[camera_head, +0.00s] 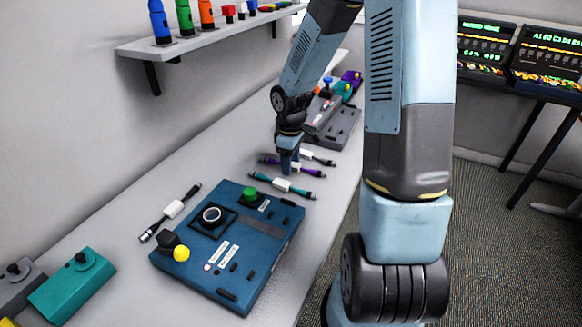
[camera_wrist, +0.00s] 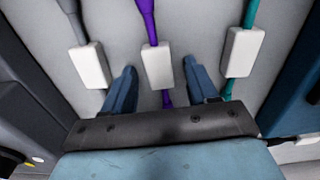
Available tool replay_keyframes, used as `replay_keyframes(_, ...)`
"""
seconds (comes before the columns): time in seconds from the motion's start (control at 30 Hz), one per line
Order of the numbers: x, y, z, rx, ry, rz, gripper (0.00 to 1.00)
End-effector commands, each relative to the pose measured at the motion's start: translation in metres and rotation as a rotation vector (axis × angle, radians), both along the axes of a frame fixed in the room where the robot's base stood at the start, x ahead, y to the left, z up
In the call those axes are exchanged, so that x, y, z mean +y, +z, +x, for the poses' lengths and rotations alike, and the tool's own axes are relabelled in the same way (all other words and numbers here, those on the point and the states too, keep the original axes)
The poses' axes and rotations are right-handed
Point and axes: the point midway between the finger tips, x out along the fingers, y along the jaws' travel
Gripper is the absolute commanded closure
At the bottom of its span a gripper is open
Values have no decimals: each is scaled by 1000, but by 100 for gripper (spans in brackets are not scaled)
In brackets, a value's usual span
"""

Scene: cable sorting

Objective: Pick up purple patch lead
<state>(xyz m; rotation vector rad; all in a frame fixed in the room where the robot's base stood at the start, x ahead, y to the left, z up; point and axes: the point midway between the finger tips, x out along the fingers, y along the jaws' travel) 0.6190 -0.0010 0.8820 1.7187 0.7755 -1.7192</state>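The purple patch lead (camera_head: 312,172) lies on the long bench, with a white block at its middle. In the wrist view the purple lead (camera_wrist: 147,20) runs between the two blue fingers of my gripper (camera_wrist: 161,67). Its white block sits between the fingertips, with a visible gap on each side. My gripper (camera_head: 288,166) points down over the lead in the head view and hides part of it. The fingers are open. How far the fingertips are above the bench is hard to tell.
A grey lead (camera_wrist: 90,65) lies left of the purple one and a teal lead (camera_wrist: 240,52) right of it in the wrist view, both close to the fingers. A blue panel box (camera_head: 262,230) stands nearer, a grey device (camera_head: 337,125) farther. A black lead (camera_head: 172,210) lies by the wall.

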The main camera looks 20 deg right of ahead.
Motion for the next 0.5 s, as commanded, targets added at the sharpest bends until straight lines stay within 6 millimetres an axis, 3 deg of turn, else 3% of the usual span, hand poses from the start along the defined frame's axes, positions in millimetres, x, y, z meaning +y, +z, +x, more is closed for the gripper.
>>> replay_keyframes(0.07, 0, 0, 0, 0, 0, 0, 50)
replay_keyframes(0.5, 0, 0, 0, 0, -1, 0, 92)
